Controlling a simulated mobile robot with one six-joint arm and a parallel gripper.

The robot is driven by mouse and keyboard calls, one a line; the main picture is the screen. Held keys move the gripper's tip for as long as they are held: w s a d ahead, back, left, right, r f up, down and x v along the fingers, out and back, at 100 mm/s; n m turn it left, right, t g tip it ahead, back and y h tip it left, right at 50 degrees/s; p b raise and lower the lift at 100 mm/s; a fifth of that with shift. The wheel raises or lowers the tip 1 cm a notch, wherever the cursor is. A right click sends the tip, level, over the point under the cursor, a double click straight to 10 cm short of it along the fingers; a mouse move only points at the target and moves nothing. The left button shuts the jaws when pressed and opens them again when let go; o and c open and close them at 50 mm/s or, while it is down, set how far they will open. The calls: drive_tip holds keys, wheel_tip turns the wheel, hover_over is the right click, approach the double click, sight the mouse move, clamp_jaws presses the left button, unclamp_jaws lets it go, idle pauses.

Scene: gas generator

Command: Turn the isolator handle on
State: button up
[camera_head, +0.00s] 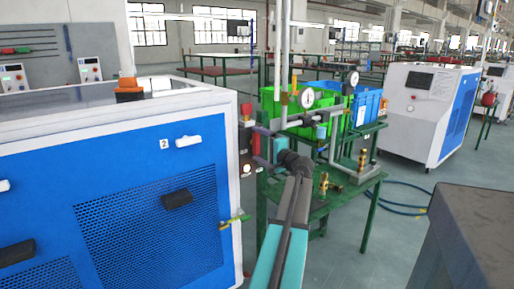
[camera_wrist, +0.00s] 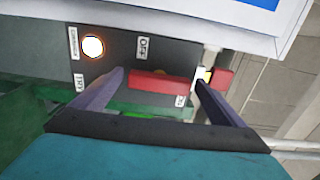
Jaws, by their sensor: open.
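The red isolator handle (camera_wrist: 160,84) is on a dark panel (camera_wrist: 112,55) in the wrist view. It lies crosswise in that picture, with an "OFF" label above it and an "ON" label near its lower right end. My gripper (camera_wrist: 159,78) is open, one finger on each side of the handle, apart from its ends as far as I can tell. In the head view my gripper (camera_head: 262,147) reaches the side of the blue and white generator cabinet (camera_head: 150,180); the handle is hard to make out there.
A lit round lamp (camera_wrist: 93,46) sits on the panel. Another red part (camera_wrist: 222,78) is just beyond my right finger. A green table (camera_head: 340,195) with pipes and gauges stands close on the right. Open floor lies beyond it.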

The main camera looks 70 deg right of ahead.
drive_tip(key=p+v, duration=0.1)
drive_tip(key=v, duration=1.2)
drive_tip(key=shift+s, duration=0.35)
drive_tip(key=shift+s+a+f, duration=0.1)
drive_tip(key=shift+a, duration=0.05)
